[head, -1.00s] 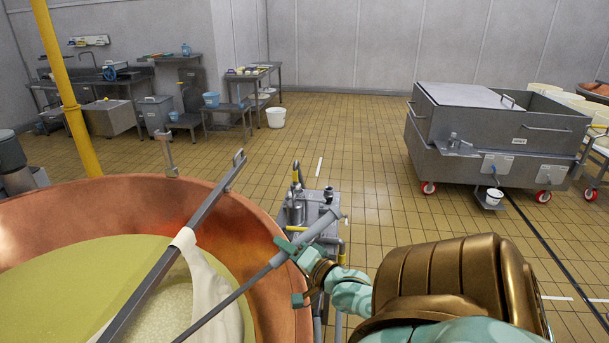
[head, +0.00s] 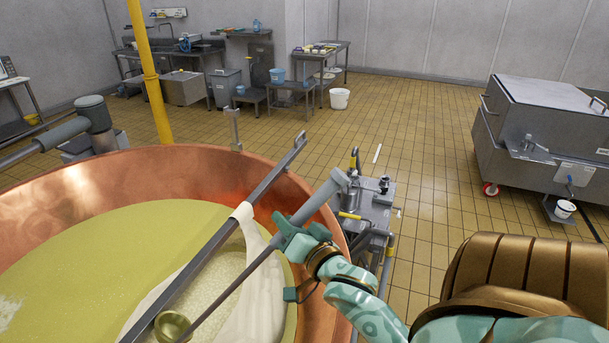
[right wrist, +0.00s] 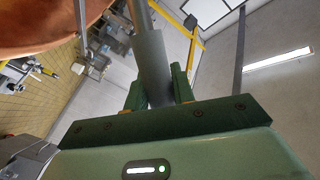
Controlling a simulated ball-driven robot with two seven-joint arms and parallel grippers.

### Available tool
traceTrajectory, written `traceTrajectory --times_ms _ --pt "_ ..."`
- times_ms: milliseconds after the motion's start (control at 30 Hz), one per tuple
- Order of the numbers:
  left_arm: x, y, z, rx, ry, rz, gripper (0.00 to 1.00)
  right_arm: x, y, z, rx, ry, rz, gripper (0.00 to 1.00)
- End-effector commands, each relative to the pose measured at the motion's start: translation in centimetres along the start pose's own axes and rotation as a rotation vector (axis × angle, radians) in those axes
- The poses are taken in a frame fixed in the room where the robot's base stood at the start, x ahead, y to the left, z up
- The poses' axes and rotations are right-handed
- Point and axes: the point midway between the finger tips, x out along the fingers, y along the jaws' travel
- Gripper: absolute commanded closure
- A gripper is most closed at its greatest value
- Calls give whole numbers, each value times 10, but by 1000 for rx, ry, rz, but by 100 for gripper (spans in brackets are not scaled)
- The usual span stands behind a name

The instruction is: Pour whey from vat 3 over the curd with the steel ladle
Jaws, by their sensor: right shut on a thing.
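A large copper vat (head: 200,160) fills the lower left of the head view, holding yellow-green whey (head: 90,245). No number shows on it. A dark bar (head: 215,243) crosses the vat, and a pale cloth (head: 262,295) hangs from it. Whitish, grainy curd (head: 215,280) shows inside the cloth. My right gripper (head: 287,250) is shut on the steel ladle's handle (head: 335,192), above the vat's right rim. The ladle bowl (head: 173,326) is low by the bar; its contents are unclear. The wrist view shows the handle (right wrist: 153,65) between the fingers (right wrist: 157,92). My left gripper is out of view.
A grey pump unit (head: 372,205) stands right of the vat. A yellow post (head: 148,75) and a grey machine with a horizontal arm (head: 93,118) stand behind it. A wheeled steel tank (head: 530,130) is at right.

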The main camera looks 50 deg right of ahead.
Motion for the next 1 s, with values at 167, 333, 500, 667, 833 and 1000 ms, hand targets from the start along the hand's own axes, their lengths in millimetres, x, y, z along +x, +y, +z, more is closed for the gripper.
traceTrajectory --times_ms 167,333,500,667,833,1000 --pt "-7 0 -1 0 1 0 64 0 -35 -2 -68 2 -3 100" --pt "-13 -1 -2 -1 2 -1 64 0 -68 -2 -140 1 -3 100" --pt "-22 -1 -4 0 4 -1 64 1 -102 -3 -217 1 -2 100" --pt "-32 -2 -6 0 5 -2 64 1 -137 -4 -295 1 -1 100" --pt "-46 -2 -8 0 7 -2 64 1 -178 -4 -385 1 0 100" --pt "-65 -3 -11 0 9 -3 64 1 -224 -6 -487 1 1 100"
